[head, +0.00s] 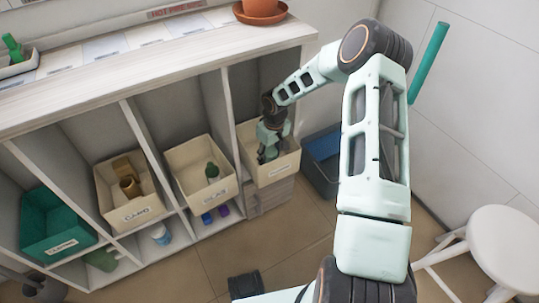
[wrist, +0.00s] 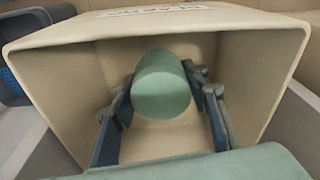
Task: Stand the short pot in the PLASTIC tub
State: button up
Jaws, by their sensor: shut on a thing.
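My gripper (head: 267,152) reaches down into the rightmost cream tub (head: 284,166) of the shelf unit. The tub's front label is too small to read in the head view and upside down in the wrist view. In the wrist view, my gripper's fingers (wrist: 160,98) are shut on a grey-green rounded pot (wrist: 162,82). The pot is inside the tub's walls (wrist: 58,88), with tub floor showing below it. Whether the pot touches the floor cannot be told. In the head view the pot is hidden by my gripper and the tub's front.
To the left stand a tub marked GLAS (head: 221,187) with a green bottle, a tub marked CARD (head: 137,212) with brown items, and a green tub (head: 58,240). A dark bin with blue (head: 322,150) and a white stool (head: 500,235) are at right.

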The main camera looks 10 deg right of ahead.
aim_at(271, 152)
jog(key=o, duration=1.1)
jog(key=r+p, duration=0.1)
jog(key=r, duration=0.2)
jog(key=r+p, duration=0.1)
jog(key=r, duration=0.1)
jog(key=r+p, duration=0.1)
jog(key=r, duration=0.2)
jog(key=shift+s+d+r+p, duration=0.25)
jog(key=shift+s+r+p, duration=0.05)
jog(key=shift+s+r, duration=0.1)
